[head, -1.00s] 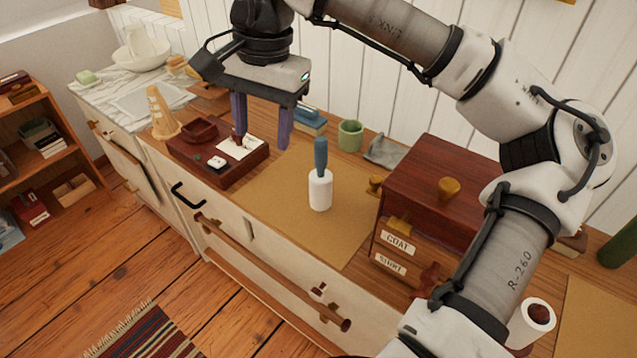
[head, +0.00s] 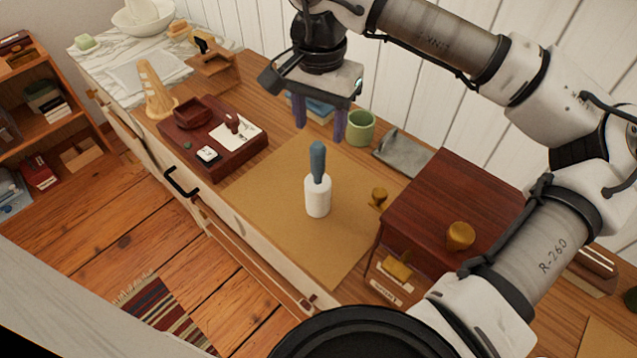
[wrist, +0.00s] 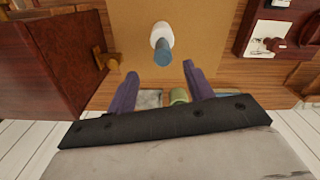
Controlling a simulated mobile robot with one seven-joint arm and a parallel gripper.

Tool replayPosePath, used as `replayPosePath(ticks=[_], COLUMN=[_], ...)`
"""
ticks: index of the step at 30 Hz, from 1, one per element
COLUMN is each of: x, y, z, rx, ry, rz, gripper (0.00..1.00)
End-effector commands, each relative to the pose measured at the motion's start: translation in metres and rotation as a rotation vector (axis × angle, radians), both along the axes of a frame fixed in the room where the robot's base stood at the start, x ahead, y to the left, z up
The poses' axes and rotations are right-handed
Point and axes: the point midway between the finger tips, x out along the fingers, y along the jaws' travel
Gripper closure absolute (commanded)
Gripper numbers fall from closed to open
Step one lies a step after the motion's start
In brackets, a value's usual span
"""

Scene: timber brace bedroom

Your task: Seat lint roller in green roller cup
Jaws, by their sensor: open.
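The lint roller (head: 318,195) stands upright on the tan mat, white roller down and blue-grey handle up. It also shows in the wrist view (wrist: 161,38), beyond my fingertips. The green roller cup (head: 361,127) stands at the back of the dresser top near the wall, with nothing seen standing out of it. In the wrist view the cup (wrist: 178,96) shows between my fingers. My gripper (head: 320,134) is open and empty, with purple fingers pointing down. It is above the back of the dresser, behind the lint roller and left of the cup in the head view, apart from the roller.
A dark red tray box (head: 228,160) with small items lies left of the mat (head: 262,200). A dark red drawer cabinet (head: 455,205) with brass knobs stands to the right. A grey dish (head: 400,152) sits right of the cup. The mat around the roller is clear.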

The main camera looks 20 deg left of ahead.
Motion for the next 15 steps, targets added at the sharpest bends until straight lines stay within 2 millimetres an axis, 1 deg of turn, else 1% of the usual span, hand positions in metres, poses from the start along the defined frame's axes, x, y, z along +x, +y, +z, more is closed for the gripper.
replayPosePath(ticks=[3, 8, 11, 15], x=[0.0, 0.0, 0.0, 0.001], y=[0.0, 0.001, 0.003, 0.004], z=[-0.012, -0.021, -0.034, -0.056], rx=[0.0, 0.0, 0.0, 0.0], ry=[0.001, 0.002, 0.004, 0.002], rz=[0.0, 0.001, 0.001, 0.001], gripper=[0.48, 0.48, 0.48, 0.48])
